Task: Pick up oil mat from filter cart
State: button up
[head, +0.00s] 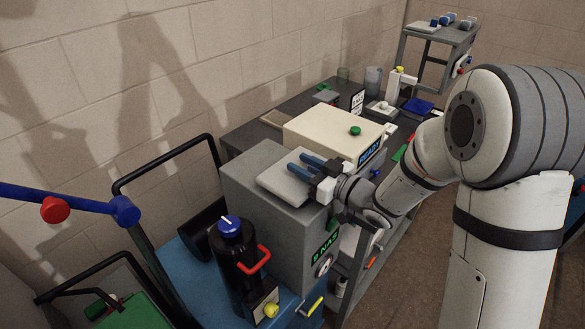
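A pale grey flat pad, which looks like the oil mat (279,185), lies on top of a grey box (248,168) on the blue filter cart (190,262). My gripper (297,162) is over the far right part of the pad. Its two blue fingers point to the left with a gap between them, so it looks open. I cannot tell whether the fingers touch the pad. The gripper body hides the pad's right end.
A black canister (232,262) with a blue knob and red handle stands in front of the grey box. A cream box (333,133) with a green button is just behind my gripper. A dark bench (262,133) with several small items lies beyond.

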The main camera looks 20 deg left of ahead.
jog(key=shift+c, duration=0.4)
grip_shut()
